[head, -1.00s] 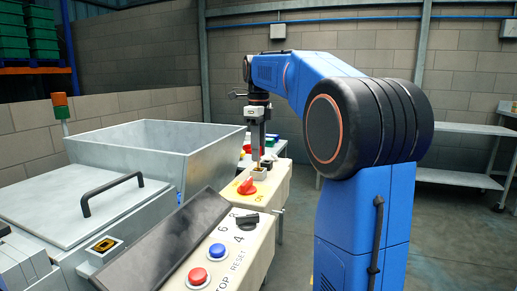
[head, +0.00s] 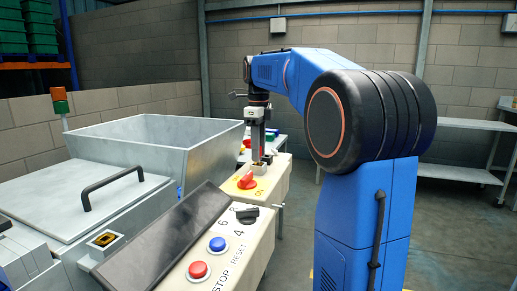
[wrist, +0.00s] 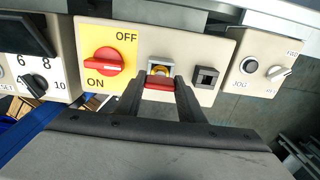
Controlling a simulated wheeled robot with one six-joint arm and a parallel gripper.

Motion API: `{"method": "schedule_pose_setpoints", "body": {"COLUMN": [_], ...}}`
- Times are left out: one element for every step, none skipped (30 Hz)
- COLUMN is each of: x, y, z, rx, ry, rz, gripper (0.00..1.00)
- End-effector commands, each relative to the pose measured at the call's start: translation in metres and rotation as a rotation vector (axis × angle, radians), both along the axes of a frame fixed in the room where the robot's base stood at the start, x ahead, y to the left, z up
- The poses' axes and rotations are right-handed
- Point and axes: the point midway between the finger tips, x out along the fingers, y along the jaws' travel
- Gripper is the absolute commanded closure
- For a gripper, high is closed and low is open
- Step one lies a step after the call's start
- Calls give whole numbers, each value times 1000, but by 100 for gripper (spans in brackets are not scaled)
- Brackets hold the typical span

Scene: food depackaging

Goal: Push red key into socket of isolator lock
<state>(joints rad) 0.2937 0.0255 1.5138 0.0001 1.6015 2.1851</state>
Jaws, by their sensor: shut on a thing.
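My gripper (wrist: 163,80) is shut on the red key (wrist: 160,83), which shows as a red bar between the fingertips. The isolator lock (wrist: 161,65) has a pale metal housing with a yellow part, right beside the key in the wrist view. The key overlaps its near edge; I cannot tell whether the key's end is inside the socket. In the head view my gripper (head: 257,155) points down over the lock housing (head: 260,168) at the panel's far end, and its fingers mostly hide the key.
A red rotary switch (wrist: 103,62) on a yellow OFF/ON plate stands left of the lock. A dark square socket (wrist: 206,76) is to its right, then a JOG panel (wrist: 262,62). A metal hopper (head: 150,145) stands left of my arm.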

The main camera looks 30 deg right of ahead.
Motion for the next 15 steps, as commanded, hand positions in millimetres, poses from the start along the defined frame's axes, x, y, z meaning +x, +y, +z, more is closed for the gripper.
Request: {"method": "schedule_pose_setpoints", "body": {"x": [0, 0, 0, 0, 0, 0, 0, 0, 0, 0, 0, 0, 0, 0, 0], "y": [0, 0, 0, 0, 0, 0, 0, 0, 0, 0, 0, 0, 0, 0, 0], "z": [-1, -2, -3, -3, -4, -5, -5, -6, -7, -7, -8, -9, -9, -10, -11], "rx": [0, 0, 0, 0, 1, 1, 0, 0, 0, 0, 0, 0, 0, 0, 0], "ry": [0, 0, 0, 0, 1, 1, 1, 1, 1, 1, 1, 1, 1, 1, 1], "rz": [0, 0, 0, 0, 0, 0, 0, 0, 0, 0, 0, 0, 0, 0, 0], "gripper": [87, 87, 87, 87, 87, 87, 87, 87, 87, 87, 87, 87, 87, 87, 87]}}
